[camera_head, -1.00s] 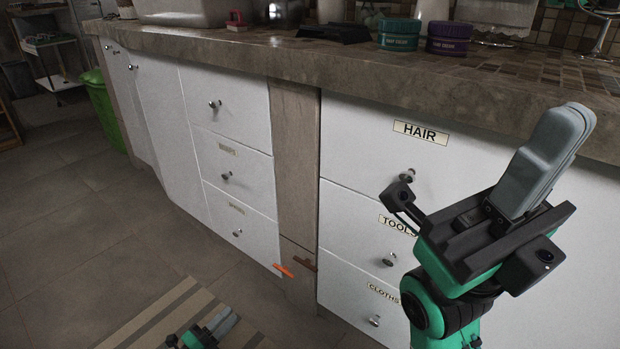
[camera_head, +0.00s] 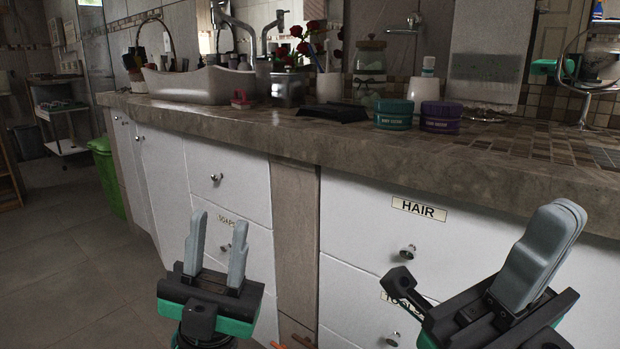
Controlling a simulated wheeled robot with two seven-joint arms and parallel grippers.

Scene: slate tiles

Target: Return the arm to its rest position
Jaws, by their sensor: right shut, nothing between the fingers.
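My right gripper (camera_head: 562,212) is at the lower right, in front of the white drawers below the counter edge. Its grey fingers are together, with nothing held, and point up and to the right. Both grippers appear apart from the cabinet.
A stone counter (camera_head: 235,120) with white drawers, including the HAIR drawer (camera_head: 345,225), runs across the view. It bears a teal jar (camera_head: 393,116), a purple jar (camera_head: 441,118) and a basin (camera_head: 195,84). A green bin (camera_head: 106,178) stands left. Floor at left is clear.

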